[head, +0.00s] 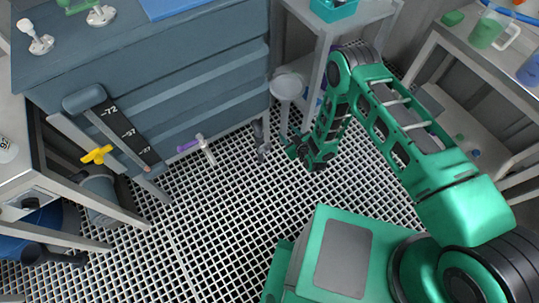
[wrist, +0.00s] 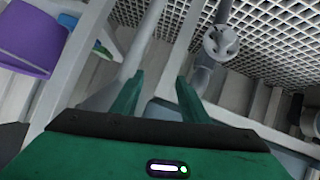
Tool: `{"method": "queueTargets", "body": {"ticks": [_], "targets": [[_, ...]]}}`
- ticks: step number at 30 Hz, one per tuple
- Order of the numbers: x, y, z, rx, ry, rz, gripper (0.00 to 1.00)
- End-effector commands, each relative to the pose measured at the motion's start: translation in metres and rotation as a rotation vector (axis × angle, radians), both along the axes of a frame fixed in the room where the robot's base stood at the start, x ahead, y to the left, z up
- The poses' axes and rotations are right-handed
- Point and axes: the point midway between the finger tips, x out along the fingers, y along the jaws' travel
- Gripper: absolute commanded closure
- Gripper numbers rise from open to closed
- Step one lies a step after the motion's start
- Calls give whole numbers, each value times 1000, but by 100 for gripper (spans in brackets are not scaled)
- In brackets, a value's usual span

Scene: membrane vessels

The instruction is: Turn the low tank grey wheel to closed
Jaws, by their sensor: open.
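A small light-grey spoked wheel (wrist: 220,42) shows near the top of the wrist view, on a grey pipe fitting above the white floor grating. In the head view a dark grey upright fitting (head: 261,142) stands at the foot of the blue cabinet; I cannot tell whether it carries that wheel. My gripper (wrist: 160,85) is open and empty, its two green fingers apart. The wheel is beyond and to the right of the fingers, not touching them. In the head view my gripper (head: 293,149) is low, right of the grey fitting. The wheel's open or closed mark is not readable.
A pale round-topped stand (head: 287,86) is close above my gripper, beside a grey shelf table (head: 320,45). A purple-handled fitting (head: 204,147) and a yellow handle (head: 97,154) are to the left. A purple container (wrist: 30,38) is upper left in the wrist view. The middle grating is clear.

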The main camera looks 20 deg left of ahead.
Motion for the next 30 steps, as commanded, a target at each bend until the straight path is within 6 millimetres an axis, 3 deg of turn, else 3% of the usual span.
{"method": "queueTargets", "body": {"ticks": [1, 6, 9, 13, 19, 30], "targets": [[-24, 4, -22, 10, -11, 15, 59], [-81, 8, -64, 54, -70, 41, 59], [-107, 5, -80, 72, -97, 48, 59], [-126, 1, -91, 86, -119, 51, 59], [-128, 5, -98, 92, -131, 51, 59], [-86, 43, -120, 93, -131, 50, 59]]}}
